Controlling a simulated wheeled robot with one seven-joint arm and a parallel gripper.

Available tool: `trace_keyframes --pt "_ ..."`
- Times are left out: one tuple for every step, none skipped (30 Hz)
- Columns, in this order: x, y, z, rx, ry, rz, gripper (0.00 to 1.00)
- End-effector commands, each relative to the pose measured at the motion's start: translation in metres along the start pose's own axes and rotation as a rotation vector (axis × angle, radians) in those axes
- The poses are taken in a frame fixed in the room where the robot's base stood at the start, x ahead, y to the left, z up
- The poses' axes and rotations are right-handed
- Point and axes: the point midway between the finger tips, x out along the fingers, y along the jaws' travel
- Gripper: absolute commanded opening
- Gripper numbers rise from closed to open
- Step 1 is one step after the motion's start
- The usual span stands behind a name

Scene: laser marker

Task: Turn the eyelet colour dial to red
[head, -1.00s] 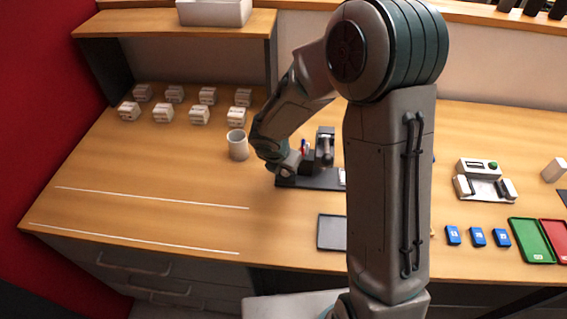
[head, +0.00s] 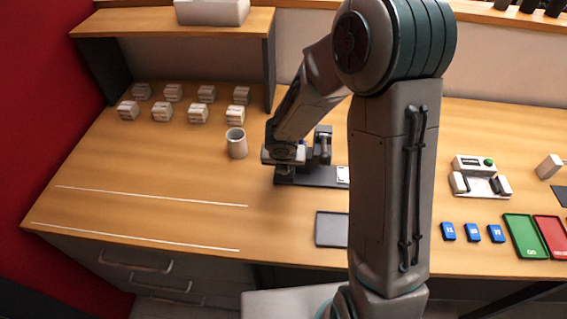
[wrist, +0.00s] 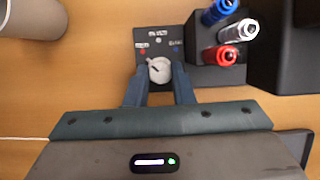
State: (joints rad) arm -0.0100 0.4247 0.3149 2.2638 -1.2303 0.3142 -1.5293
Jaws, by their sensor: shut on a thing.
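The colour dial (wrist: 160,69) is a round pale knob on a dark plate (wrist: 148,42) in the wrist view. The plate has a red mark at its left, pale lettering at the top and a blue mark at its right. A dark line on the knob seems to slant to the upper left; its exact setting is hard to tell. My gripper (wrist: 159,80) is shut on the dial, one finger on each side. In the head view my gripper (head: 284,160) is at the left end of the dark marker base (head: 322,178) and hides the dial.
Blue, white and red pens (wrist: 238,31) stand in a dark holder right of the dial, close to my fingers. A pale cup (head: 237,144) stands left of my gripper. A grey tray (head: 331,229) lies in front. The table's left front is clear.

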Motion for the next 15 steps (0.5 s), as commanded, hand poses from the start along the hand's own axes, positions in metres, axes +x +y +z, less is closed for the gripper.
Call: trace_keyframes --pt "-0.0006 0.001 0.0011 -0.002 -0.002 0.002 0.0" --pt "-0.0006 0.001 0.0011 -0.002 -0.002 0.002 0.0" --pt "-0.0006 0.001 0.0011 -0.002 -0.002 0.002 0.0" --pt "-0.0006 0.001 0.0011 -0.002 -0.002 0.002 0.0" --pt "-0.0006 0.001 0.0011 -0.001 -0.002 0.002 0.0" --pt "-0.0006 0.001 0.0011 -0.001 -0.003 0.002 0.0" --pt "-0.0006 0.001 0.0011 -0.001 -0.003 0.002 0.25" --pt "-0.0006 0.001 0.001 -0.001 -0.002 0.002 0.33" --pt "-0.0005 0.0009 0.0009 -0.001 -0.002 0.002 0.43" --pt "-0.0005 0.0008 0.0009 -0.001 -0.002 0.001 0.43" --pt "-0.0004 0.0006 0.0008 -0.001 -0.002 0.001 0.43" --pt "-0.0003 0.0004 0.0007 0.0 -0.002 0.0 0.43" --pt "-0.0003 0.0002 0.0006 0.0 -0.001 0.0 0.43" --pt "-0.0002 0.0 0.0006 0.001 -0.001 0.0 0.43" --pt "-0.0001 -0.0002 0.0005 0.001 -0.001 -0.001 0.43"
